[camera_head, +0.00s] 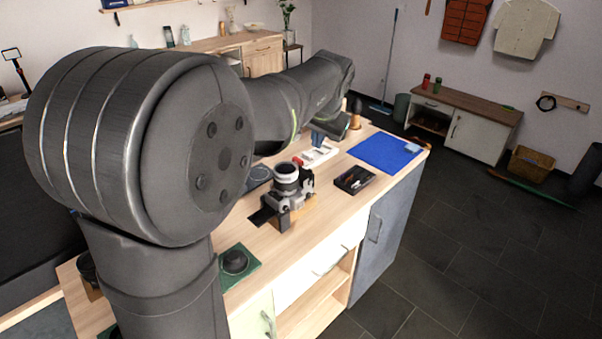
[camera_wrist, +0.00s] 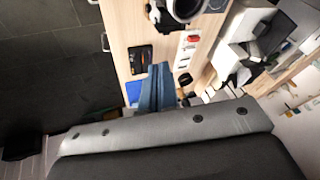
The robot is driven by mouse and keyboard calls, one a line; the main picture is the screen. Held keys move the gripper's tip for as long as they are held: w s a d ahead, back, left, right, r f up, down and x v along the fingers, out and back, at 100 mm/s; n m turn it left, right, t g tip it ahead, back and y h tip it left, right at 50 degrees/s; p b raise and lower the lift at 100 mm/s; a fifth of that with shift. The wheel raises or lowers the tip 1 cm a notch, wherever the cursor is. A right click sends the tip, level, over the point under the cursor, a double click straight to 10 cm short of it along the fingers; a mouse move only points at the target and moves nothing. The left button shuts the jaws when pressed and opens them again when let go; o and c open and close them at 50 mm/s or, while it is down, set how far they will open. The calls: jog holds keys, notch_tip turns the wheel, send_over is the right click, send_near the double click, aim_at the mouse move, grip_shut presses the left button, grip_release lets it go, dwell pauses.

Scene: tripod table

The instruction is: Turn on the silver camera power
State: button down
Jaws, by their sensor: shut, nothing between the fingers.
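The silver camera (camera_head: 291,184) stands on the wooden table in the head view, its large lens pointing up. In the wrist view the camera (camera_wrist: 181,12) shows at the top edge, partly cut off. Its power switch is too small to make out. My gripper (camera_head: 318,138) is beyond the camera in the head view, apart from it, its blue fingers partly hidden by my arm. In the wrist view my gripper (camera_wrist: 158,68) is shut and empty, with its fingers together.
A black tray (camera_head: 355,180) with small items lies right of the camera. A blue mat (camera_head: 386,153) lies farther back. A white holder with a red item (camera_head: 316,155) is behind the camera. A black round part sits on a green mat (camera_head: 240,267) in front.

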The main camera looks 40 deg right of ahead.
aim_at(311, 177)
jog(key=w+a+f+n+h, duration=0.1)
jog(key=f+n, duration=0.5)
jog(key=n, duration=0.7)
jog(key=shift+w+a+f+h, duration=0.15)
jog(key=shift+a+f+h, duration=0.2)
jog(key=shift+a+h, duration=0.6)
jog(key=shift+a, duration=0.15)
jog(key=x, duration=1)
jog(key=shift+w+a, duration=0.15)
jog(key=shift+w, duration=0.05)
